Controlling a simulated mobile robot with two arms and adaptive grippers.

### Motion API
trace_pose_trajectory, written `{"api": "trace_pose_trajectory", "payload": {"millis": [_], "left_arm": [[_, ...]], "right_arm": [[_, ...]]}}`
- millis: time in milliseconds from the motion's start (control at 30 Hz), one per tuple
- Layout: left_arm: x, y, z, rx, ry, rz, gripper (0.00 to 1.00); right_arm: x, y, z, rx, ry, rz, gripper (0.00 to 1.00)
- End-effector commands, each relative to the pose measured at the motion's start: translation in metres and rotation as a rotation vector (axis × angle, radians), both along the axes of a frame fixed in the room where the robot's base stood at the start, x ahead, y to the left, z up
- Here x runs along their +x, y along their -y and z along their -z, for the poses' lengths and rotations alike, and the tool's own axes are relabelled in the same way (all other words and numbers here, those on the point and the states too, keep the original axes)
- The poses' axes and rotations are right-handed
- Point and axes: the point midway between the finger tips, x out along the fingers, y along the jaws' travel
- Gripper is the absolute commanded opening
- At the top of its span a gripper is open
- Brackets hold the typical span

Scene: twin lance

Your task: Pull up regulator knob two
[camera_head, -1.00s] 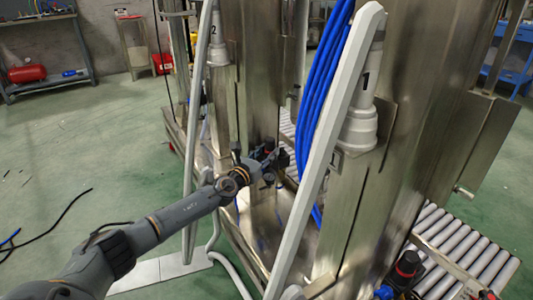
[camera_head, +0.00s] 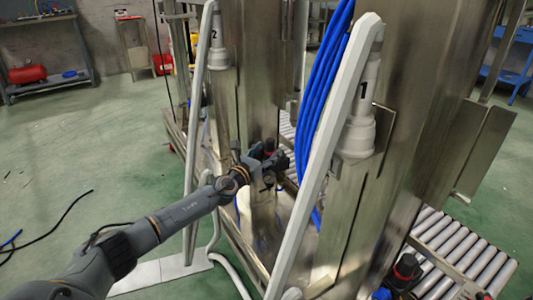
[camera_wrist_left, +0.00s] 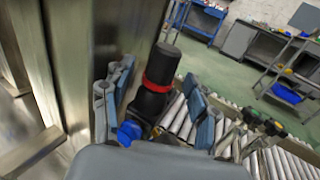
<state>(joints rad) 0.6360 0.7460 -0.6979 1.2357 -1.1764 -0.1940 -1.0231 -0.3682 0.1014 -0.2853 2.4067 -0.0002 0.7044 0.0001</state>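Regulator knob two is a black cylinder with a red ring (camera_wrist_left: 158,80), upright in the left wrist view. Its blue fitting (camera_wrist_left: 129,131) shows low, near the gripper base. My left gripper (camera_wrist_left: 160,102) is open, with one grey-blue finger on each side of the knob. Gaps show between the knob and both fingers, so it is not gripped. In the head view, my left gripper (camera_head: 264,166) reaches to the metal column below lance 2, and the knob there is mostly hidden by the fingers. My right gripper is not in view.
Lance 2 (camera_head: 217,45) and lance 1 (camera_head: 358,130) stand on metal columns. A pale slanted bar (camera_head: 322,155) and blue hoses (camera_head: 323,80) are close to the right of my left gripper. Another red-ringed black regulator (camera_head: 405,267) is at lower right, beside a roller conveyor (camera_head: 453,245).

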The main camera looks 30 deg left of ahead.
Motion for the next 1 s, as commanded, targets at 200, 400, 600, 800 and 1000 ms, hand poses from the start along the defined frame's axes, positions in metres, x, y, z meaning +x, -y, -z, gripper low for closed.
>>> {"api": "trace_pose_trajectory", "payload": {"millis": [200,400,600,800,1000], "left_arm": [[-0.001,0.000,0.002,0.001,-0.003,0.001,0.59],[-0.013,-0.001,0.003,0.004,-0.003,0.002,0.59],[-0.048,-0.004,0.004,0.004,-0.007,0.001,0.59],[-0.088,-0.006,0.004,0.003,-0.007,0.002,0.59],[-0.113,-0.007,0.003,0.001,-0.004,0.000,0.59]], "right_arm": [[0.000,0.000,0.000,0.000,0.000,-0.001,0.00],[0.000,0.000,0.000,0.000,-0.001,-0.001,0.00],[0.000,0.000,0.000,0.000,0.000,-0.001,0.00],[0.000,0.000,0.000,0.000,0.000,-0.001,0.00],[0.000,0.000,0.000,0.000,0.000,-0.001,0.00]]}}
